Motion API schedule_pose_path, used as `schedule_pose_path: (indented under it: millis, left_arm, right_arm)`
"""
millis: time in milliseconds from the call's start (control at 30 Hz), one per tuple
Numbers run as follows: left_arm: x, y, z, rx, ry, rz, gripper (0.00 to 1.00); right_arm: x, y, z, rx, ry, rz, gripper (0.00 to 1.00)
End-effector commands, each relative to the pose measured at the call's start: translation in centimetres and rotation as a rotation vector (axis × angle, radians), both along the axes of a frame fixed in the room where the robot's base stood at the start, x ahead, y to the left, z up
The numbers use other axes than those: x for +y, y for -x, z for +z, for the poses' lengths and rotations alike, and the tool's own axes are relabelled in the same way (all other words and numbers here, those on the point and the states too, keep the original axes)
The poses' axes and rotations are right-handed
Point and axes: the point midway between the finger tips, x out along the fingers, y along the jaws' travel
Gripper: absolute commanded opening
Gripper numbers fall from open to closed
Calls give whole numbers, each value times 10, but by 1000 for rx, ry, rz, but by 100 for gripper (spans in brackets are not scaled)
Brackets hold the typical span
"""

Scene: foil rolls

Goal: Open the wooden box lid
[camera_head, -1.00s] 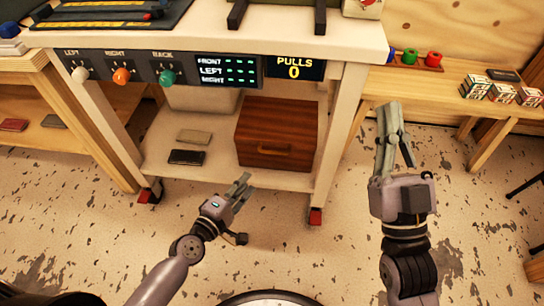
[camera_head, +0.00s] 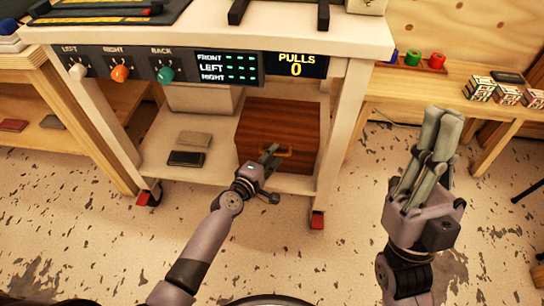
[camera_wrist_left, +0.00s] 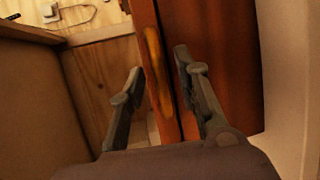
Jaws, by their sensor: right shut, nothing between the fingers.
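The reddish-brown wooden box (camera_head: 277,125) stands on the white lower shelf under the workbench. A brass-coloured handle (camera_head: 288,153) is on its front, near the shelf's front edge. My left gripper (camera_head: 270,155) is at the front of the box, by the handle, and partly covers it. In the left wrist view my left gripper (camera_wrist_left: 163,85) is open, with the handle (camera_wrist_left: 157,72) appearing between its fingers. Whether a finger touches the handle or box front (camera_wrist_left: 232,45) I cannot tell. My right gripper (camera_head: 432,140) is shut and empty, raised at the right, away from the box.
The workbench (camera_head: 385,40) overhangs the shelf. Dark and tan flat items (camera_head: 187,158) lie left of the box. A side bench (camera_head: 450,98) holds coloured rings and patterned boxes. The floor in front is clear.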

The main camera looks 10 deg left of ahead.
Motion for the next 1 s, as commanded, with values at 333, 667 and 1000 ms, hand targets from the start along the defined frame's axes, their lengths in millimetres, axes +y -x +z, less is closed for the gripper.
schedule_pose_path:
  millis: [333,667,1000]
  left_arm:
    - [0,0,0,0,0,0,22]
    - [0,0,0,0,0,0,0]
    - [0,0,0,1,1,0,0]
  right_arm:
    - [0,0,0,-2,-1,0,0]
    - [0,0,0,-1,0,-1,0]
    - [0,0,0,-1,0,-1,0]
